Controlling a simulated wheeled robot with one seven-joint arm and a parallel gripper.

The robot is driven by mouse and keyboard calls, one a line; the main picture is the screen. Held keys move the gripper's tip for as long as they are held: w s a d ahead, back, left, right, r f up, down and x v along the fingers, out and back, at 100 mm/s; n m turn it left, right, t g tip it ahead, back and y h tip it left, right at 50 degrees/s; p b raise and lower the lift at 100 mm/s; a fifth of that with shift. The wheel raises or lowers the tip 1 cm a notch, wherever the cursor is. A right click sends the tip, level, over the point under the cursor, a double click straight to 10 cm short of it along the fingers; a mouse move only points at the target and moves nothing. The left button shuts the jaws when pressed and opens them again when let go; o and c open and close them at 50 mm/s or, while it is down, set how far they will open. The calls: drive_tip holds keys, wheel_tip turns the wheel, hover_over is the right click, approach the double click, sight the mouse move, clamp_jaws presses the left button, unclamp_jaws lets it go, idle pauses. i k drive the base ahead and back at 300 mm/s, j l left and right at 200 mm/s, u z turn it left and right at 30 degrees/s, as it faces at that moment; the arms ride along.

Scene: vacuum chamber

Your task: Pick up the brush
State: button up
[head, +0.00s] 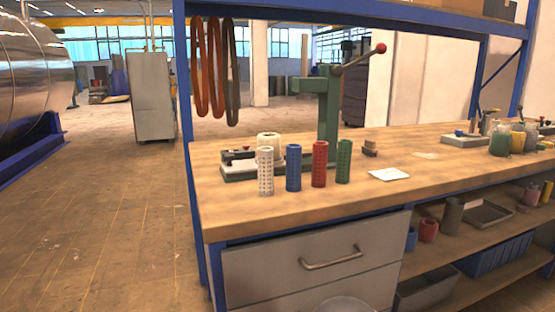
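I cannot make out a brush with certainty. Small upright items, too small to identify, stand near a green jar (499,142) on the right part of the wooden workbench (290,205). A shallow pale tray (462,141) lies just left of that jar, with a small dark item on it. My gripper is not in view. A rounded grey shape at the bottom edge may be part of my own body.
White (265,172), blue (294,168), red (319,165) and green (343,162) perforated cylinders stand near the bench's front. A green lever press (328,110) rises behind. Blue posts frame the bench; open floor (90,230) lies left.

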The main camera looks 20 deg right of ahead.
sight(369, 149)
drive_tip(key=z, duration=1)
drive_tip(key=i+l+u, duration=0.15)
drive_tip(key=l, duration=0.15)
drive_tip(key=k, duration=0.05)
